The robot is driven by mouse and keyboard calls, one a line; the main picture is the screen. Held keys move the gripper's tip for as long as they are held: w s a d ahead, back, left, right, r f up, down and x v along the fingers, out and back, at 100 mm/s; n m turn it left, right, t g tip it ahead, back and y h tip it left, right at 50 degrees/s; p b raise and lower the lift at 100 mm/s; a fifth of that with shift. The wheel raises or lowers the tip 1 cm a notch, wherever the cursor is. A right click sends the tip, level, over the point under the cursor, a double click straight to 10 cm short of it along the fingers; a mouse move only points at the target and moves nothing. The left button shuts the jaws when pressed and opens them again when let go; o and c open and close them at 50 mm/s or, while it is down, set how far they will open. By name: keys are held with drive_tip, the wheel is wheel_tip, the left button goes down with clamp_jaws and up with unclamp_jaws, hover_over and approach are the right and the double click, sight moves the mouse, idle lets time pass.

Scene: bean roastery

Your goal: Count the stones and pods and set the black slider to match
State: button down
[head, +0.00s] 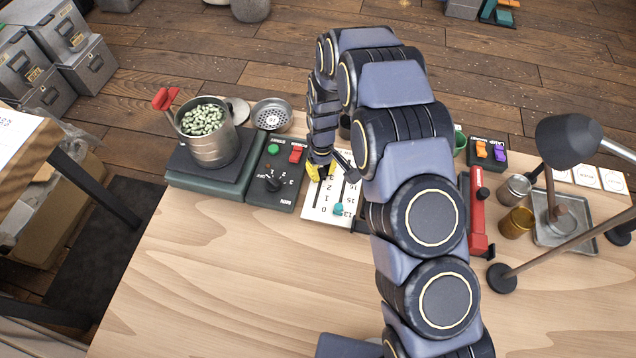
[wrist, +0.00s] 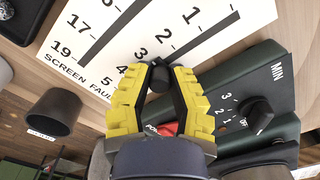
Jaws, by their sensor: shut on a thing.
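A white board with printed scales (head: 318,211) lies on the table, partly behind my arm. In the wrist view the board (wrist: 98,20) shows "SCREEN FAUL...", two dark slots and numbers along them. My gripper (head: 320,172), with yellow fingers, is over the board's far end; in the wrist view my gripper (wrist: 161,68) is shut on the black slider (wrist: 159,78), near the printed 3. A teal slider (head: 340,208) sits at the board's near end. Pale green beans (head: 203,119) fill a steel pot (head: 212,148). I cannot make out stones or pods.
The pot stands on a dark scale (head: 197,181). Beside it are a control box with a dial (head: 272,184) and a perforated steel dish (head: 272,115). A red device (head: 477,220), amber cup (head: 516,222), metal tray (head: 580,232) and lamp (head: 567,139) stand right. The table front is clear.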

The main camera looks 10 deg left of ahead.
sight(322, 168)
drive_tip(key=shift+w, duration=0.3)
drive_tip(key=c, duration=0.9)
unclamp_jaws()
wheel_tip(322, 168, up, 12)
